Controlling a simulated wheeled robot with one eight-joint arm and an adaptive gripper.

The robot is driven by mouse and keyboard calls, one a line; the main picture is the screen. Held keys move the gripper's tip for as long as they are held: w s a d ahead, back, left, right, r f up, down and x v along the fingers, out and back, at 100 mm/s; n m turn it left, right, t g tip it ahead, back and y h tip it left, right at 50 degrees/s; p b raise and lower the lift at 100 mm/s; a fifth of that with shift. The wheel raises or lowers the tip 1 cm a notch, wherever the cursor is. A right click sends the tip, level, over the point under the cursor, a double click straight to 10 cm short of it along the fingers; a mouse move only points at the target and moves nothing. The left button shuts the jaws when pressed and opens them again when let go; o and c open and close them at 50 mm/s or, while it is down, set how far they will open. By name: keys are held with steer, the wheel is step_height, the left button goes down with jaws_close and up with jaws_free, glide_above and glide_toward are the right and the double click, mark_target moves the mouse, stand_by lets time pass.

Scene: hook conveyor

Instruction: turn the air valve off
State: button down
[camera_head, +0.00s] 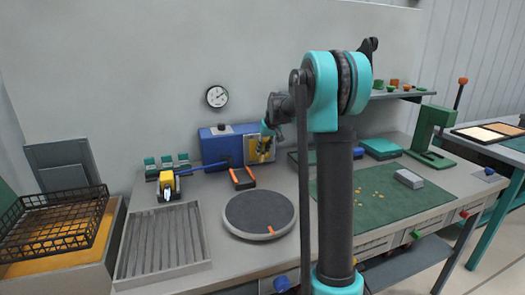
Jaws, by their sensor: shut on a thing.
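My gripper (265,132) is at the back of the bench, by the right end of a blue box (213,147). It is small in the view and partly hidden by my wrist. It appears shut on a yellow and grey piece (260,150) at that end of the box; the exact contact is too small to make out. A round pressure gauge (217,96) is on the wall above the box. A blue bar (204,167) runs along the box's lower front. I cannot tell for certain which part is the air valve.
On the bench are a yellow tool (168,184), a slatted grey tray (161,243), an orange-handled item (242,178) and a round dark turntable (258,210). A green mat (385,205) with small yellow pieces and a green press (431,130) are at right. A wire basket (52,222) stands at left.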

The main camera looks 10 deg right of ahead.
steer(key=y, duration=0.3)
steer(key=shift+w+d+f+m+g, duration=0.1)
steer(key=shift+d+m+g, duration=0.2)
steer(key=shift+d+m, duration=0.1)
steer(key=y, duration=0.2)
steer(key=m+y, duration=0.1)
steer(key=y, duration=0.1)
steer(key=shift+w+d+f, duration=0.1)
steer(key=shift+d+f, duration=0.05)
steer(key=shift+f, duration=0.05)
steer(key=y, duration=0.2)
steer(key=m+y, duration=0.1)
steer(key=y, duration=0.1)
steer(key=shift+d+f, duration=0.1)
steer(key=shift+f, duration=0.15)
steer(key=shift+f+m+y, duration=0.1)
steer(key=shift+m+y, duration=0.3)
steer(key=shift+y, duration=1)
steer(key=c, duration=1.4)
jaws_free()
